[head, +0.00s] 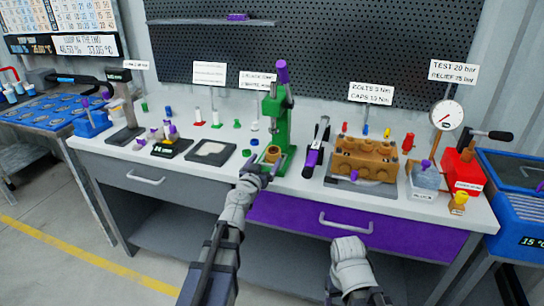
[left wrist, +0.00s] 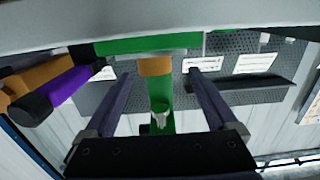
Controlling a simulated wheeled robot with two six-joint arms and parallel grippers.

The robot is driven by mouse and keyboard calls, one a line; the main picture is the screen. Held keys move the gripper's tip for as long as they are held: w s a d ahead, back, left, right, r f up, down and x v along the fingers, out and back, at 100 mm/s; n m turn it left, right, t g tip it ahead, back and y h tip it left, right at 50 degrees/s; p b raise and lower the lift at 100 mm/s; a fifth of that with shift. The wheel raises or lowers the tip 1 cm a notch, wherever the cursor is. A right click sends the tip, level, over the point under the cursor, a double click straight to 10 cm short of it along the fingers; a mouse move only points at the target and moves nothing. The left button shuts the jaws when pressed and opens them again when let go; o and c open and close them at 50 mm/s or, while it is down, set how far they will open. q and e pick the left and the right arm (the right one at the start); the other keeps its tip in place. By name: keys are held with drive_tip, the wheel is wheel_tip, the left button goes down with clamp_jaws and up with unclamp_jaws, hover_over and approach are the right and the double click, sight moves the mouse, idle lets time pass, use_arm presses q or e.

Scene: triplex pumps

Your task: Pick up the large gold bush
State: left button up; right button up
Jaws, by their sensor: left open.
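The large gold bush (head: 272,154) stands at the foot of the green press (head: 277,112) on the bench. My left gripper (head: 262,168) is at the bench's front edge, just in front of the bush, and partly hides the press foot. In the left wrist view, which looks upside down, the gold bush (left wrist: 155,66) sits against the green press base, ahead of and between the two spread fingers (left wrist: 161,76). The fingers are apart and empty. My right forearm shows low in the head view, but its gripper does not.
A gold pump block (head: 365,158) on a grey plate and a purple-handled tool (head: 315,150) stand right of the press. A black-framed tray (head: 211,152) and small parts lie left. A purple drawer (head: 330,225) is under the bench edge.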

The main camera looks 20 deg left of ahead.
sight(271, 155)
use_arm(q)
drive_tip(key=shift+w+d, duration=0.2)
drive_tip(key=shift+w, duration=0.9)
drive_tip(key=shift+w+d, duration=0.15)
drive_tip(key=shift+w, duration=0.95)
drive_tip(key=shift+w+d, duration=0.2)
drive_tip(key=shift+w, duration=0.9)
drive_tip(key=shift+s, duration=0.1)
clamp_jaws()
